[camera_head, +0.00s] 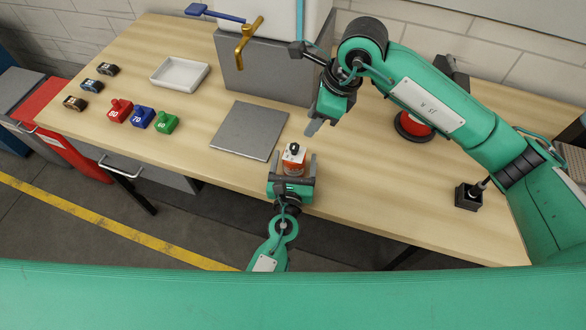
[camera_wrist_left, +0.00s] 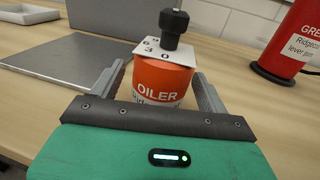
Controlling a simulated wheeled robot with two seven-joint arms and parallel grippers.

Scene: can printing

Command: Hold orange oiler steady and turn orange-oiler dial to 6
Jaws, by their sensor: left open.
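The orange oiler (camera_head: 295,166) stands upright near the table's front edge. In the left wrist view the oiler (camera_wrist_left: 160,84) shows an orange body with "OILER" on it. On its top is a white dial plate (camera_wrist_left: 150,51) with digits including 3 and 0, and a black knob (camera_wrist_left: 173,25). My left gripper (camera_head: 293,176) is open, with a finger on each side of the oiler; it also shows in the left wrist view (camera_wrist_left: 160,92). My right gripper (camera_head: 315,122) hangs above the table, beyond the oiler and apart from it. Its finger opening is hard to see.
A grey plate (camera_head: 249,131) lies left of the oiler. A grey box (camera_head: 262,75) with a brass tap (camera_head: 247,45) stands behind. A red-based device (camera_head: 412,127) stands right, partly behind my right arm. Red, blue and green blocks (camera_head: 142,117) and a white tray (camera_head: 180,74) are left.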

